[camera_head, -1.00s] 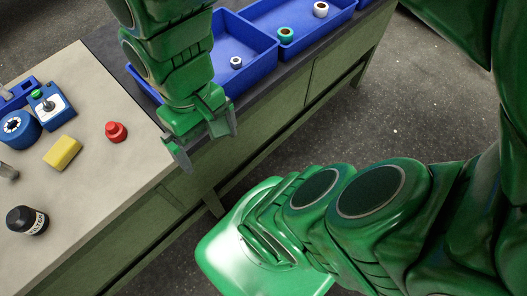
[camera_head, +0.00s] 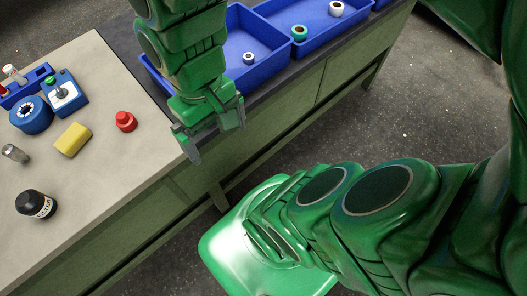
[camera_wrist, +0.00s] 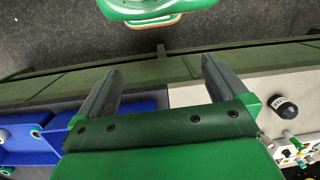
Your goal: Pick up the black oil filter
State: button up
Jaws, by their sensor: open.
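The black oil filter (camera_head: 37,205) is a short black cylinder with a white label band. It lies at the lower left of the light worktop in the head view. In the wrist view the filter (camera_wrist: 284,107) shows at the right, outside the jaws. My gripper (camera_head: 218,143) is open and empty. It hangs beside the bench's front edge, to the right of the filter and well apart from it. In the wrist view both fingers (camera_wrist: 157,80) are spread, with the bench front and floor behind them.
On the light worktop (camera_head: 120,195) stand a red knob-like part (camera_head: 125,121), a yellow block (camera_head: 73,139), a blue round part (camera_head: 31,114), a blue box (camera_head: 64,93) and a small metal cylinder (camera_head: 15,153). Blue bins (camera_head: 262,33) holding ring-shaped parts are at the back. The worktop right of the filter is clear.

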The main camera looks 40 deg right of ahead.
jog(key=w+a+f+n+t, duration=0.25)
jog(key=w+f, duration=0.25)
jog(key=w, duration=0.5)
jog(key=n+t+y, duration=0.4)
jog(key=n+y, duration=0.6)
send_near(36, 196)
jog(key=x, duration=0.6)
jog(key=shift+w+d+f, duration=0.1)
jog(key=shift+w+f, duration=0.05)
jog(key=shift+f, duration=0.15)
jog(key=shift+w+a+f+y, duration=0.1)
jog(key=shift+a+y, duration=0.2)
jog(key=shift+a, duration=0.3)
jog(key=shift+s+a+x, duration=0.1)
jog(key=shift+s+x, duration=0.05)
jog(key=shift+x, duration=1.45)
jog(key=shift+s+a+x, duration=0.1)
jog(key=shift+s+x, duration=0.05)
jog(key=shift+x, duration=1.4)
jog(key=shift+w+a+f, duration=0.15)
jog(key=shift+w+a, duration=0.2)
jog(key=shift+a, duration=0.15)
